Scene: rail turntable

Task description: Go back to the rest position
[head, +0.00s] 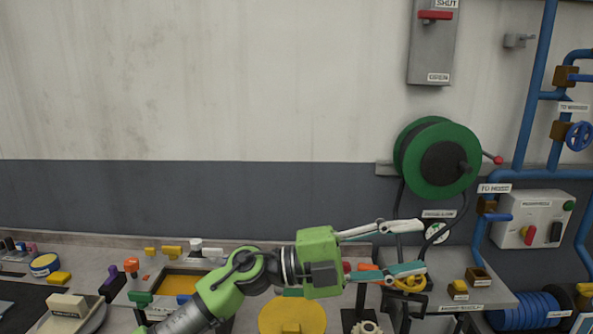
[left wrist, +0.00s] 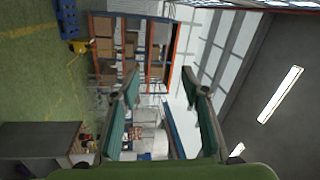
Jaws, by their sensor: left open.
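My left gripper (head: 418,248) reaches in from the bottom left of the head view and points right, above the bench. Its two fingers are spread wide apart, one above the other, with nothing seen between them. In the left wrist view the open fingers (left wrist: 160,90) show with teal pads, and beyond them is the room with distant shelves. The finger tips lie in front of the wall and the bench's right part in the head view. My right gripper does not show.
A green cable reel (head: 437,158) hangs on the wall. Blue pipes (head: 535,90) and a grey switch box (head: 532,218) stand right. A blue coiled hose (head: 530,310) is lower right.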

